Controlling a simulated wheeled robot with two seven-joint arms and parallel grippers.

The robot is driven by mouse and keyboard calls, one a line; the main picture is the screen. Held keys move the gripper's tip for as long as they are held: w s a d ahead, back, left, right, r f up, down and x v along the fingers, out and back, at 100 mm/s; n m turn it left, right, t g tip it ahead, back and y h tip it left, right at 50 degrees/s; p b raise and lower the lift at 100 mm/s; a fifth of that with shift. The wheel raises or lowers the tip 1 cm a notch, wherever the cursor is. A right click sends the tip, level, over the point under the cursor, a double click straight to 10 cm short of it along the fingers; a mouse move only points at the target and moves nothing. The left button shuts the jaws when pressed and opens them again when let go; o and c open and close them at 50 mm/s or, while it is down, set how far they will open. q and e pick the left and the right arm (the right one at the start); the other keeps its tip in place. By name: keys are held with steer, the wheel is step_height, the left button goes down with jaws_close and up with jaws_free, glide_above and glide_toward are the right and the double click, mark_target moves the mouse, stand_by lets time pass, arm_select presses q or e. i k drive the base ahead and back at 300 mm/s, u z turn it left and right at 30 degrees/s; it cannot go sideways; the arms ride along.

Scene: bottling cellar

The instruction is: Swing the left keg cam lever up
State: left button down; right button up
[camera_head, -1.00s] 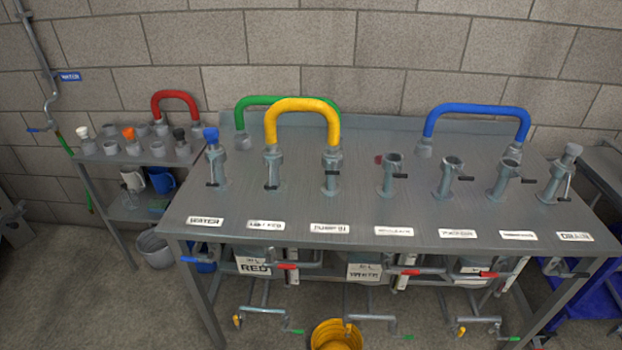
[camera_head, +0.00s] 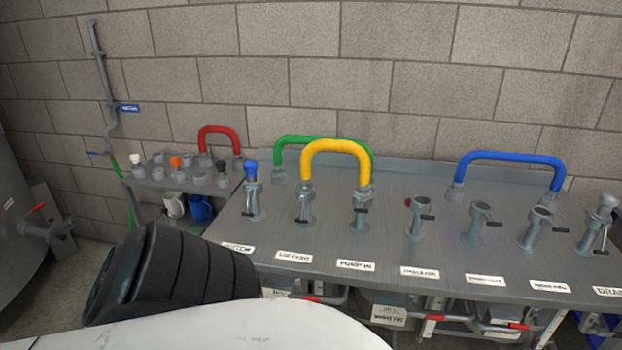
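The left keg cam lever shows only as a small red grip (camera_head: 305,299) below the front edge of the bench, just above my white arm link. The keg under it and most of its coupler are hidden behind my arm. Whether the lever lies level or tilted is hard to tell. A second red lever grip (camera_head: 438,318) and a third red grip (camera_head: 518,326) show farther right under the bench. One of my arms, white with a black ribbed joint, fills the lower left. Neither of my grippers is in view.
The steel bench (camera_head: 390,258) carries several valve posts, a yellow hose bend (camera_head: 336,146), a green bend (camera_head: 292,140) and a blue bend (camera_head: 511,156). A side shelf (camera_head: 150,179) with a red bend (camera_head: 219,131) stands left. A large tank (camera_head: 18,250) is at far left.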

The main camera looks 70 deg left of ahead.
mark_target(301, 220)
steer(key=k, duration=0.85)
steer(key=u, duration=1.5)
steer(key=i, duration=0.4)
